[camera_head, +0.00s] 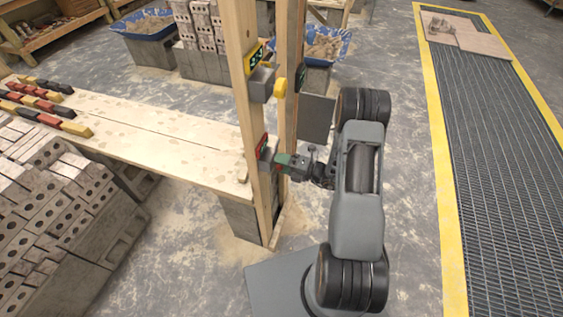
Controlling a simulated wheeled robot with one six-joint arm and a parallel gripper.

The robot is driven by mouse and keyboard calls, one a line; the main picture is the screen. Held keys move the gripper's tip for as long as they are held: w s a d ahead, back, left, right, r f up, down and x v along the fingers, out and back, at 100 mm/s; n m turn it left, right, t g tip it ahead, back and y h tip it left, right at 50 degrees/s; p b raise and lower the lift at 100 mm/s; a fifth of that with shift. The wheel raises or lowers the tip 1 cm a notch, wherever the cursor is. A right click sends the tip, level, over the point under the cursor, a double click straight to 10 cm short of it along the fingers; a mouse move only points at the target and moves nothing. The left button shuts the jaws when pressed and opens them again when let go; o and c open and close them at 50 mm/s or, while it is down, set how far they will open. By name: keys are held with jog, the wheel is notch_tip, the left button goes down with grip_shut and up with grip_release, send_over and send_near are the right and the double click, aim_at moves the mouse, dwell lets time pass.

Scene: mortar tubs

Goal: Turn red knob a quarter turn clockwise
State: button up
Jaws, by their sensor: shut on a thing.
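The red knob (279,168) is small in the picture and sits on the lower grey box with a red label (262,147), fixed to a wooden post. My gripper (284,162) reaches it from the right, with greenish fingertips shut on the knob. The fingers hide much of the knob, so its turn angle cannot be read.
A yellow knob (280,87) on a box with a yellow-edged display (254,60) sits higher on the same post. A second post (291,60) stands close behind. A plank bench (150,125) with coloured blocks is left. Stacked bricks (50,200) are lower left. Floor lies open right.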

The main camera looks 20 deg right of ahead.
dwell(0.4)
jog(key=o, duration=0.9)
jog(key=b+v, duration=0.2)
jog(key=v, duration=1.1)
jog(key=shift+s+d+b, duration=0.2)
jog(key=shift+d+b, duration=0.1)
jog(key=shift+d, duration=0.05)
